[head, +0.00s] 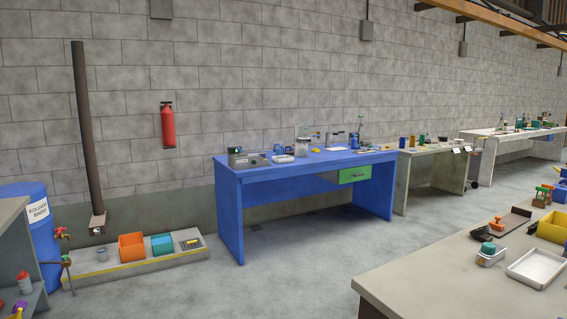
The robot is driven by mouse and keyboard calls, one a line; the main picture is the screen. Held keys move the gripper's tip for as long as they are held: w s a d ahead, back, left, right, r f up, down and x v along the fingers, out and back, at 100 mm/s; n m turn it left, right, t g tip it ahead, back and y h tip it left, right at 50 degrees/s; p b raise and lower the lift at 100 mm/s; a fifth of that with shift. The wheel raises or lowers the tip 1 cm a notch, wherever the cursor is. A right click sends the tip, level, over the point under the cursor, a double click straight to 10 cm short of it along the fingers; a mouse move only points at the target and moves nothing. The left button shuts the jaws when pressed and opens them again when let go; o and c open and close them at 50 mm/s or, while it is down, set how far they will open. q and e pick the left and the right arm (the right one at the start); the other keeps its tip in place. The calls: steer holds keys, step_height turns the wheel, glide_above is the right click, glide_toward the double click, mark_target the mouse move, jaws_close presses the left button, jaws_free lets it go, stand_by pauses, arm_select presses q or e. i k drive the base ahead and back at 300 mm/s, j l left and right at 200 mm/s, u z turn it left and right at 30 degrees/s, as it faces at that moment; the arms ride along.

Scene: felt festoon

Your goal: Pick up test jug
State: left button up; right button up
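I cannot pick out the test jug for certain at this distance. A pale, jug-like container (304,147) stands on the blue workbench (229,197) near its middle, among small tools and parts. Its details are too small to tell. Neither of my grippers is in view.
An orange bin (132,246) and a teal bin (162,244) sit on a low plinth by the wall. A blue barrel (42,225) stands at left. A near bench (430,284) with a white tray (537,268) fills the lower right. The floor (265,285) before the blue workbench is clear.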

mark_target(280, 149)
steer(key=i+u, duration=0.2)
steer(key=i, duration=0.35)
steer(key=i+u, duration=0.35)
steer(key=i, duration=0.4)
steer(key=i+l+u, duration=0.1)
steer(key=i+u, duration=0.25)
steer(key=i, duration=0.4)
steer(key=i+z, duration=0.3)
steer(key=i, duration=0.35)
steer(key=i+j+z, duration=0.3)
steer(key=i, duration=0.35)
steer(key=i+l+z, duration=0.2)
steer(key=i+z, duration=0.55)
steer(key=z, duration=0.15)
steer(key=i+z, duration=0.7)
steer(key=i, duration=1)
steer(key=i+u, duration=0.25)
steer(key=i, duration=0.3)
steer(key=i+l+u, duration=0.3)
steer(key=i, duration=0.2)
steer(key=i+l+u, duration=0.25)
steer(key=i, duration=0.3)
steer(key=i+l+u, duration=0.3)
steer(key=i+l, duration=0.1)
steer(key=i, duration=0.05)
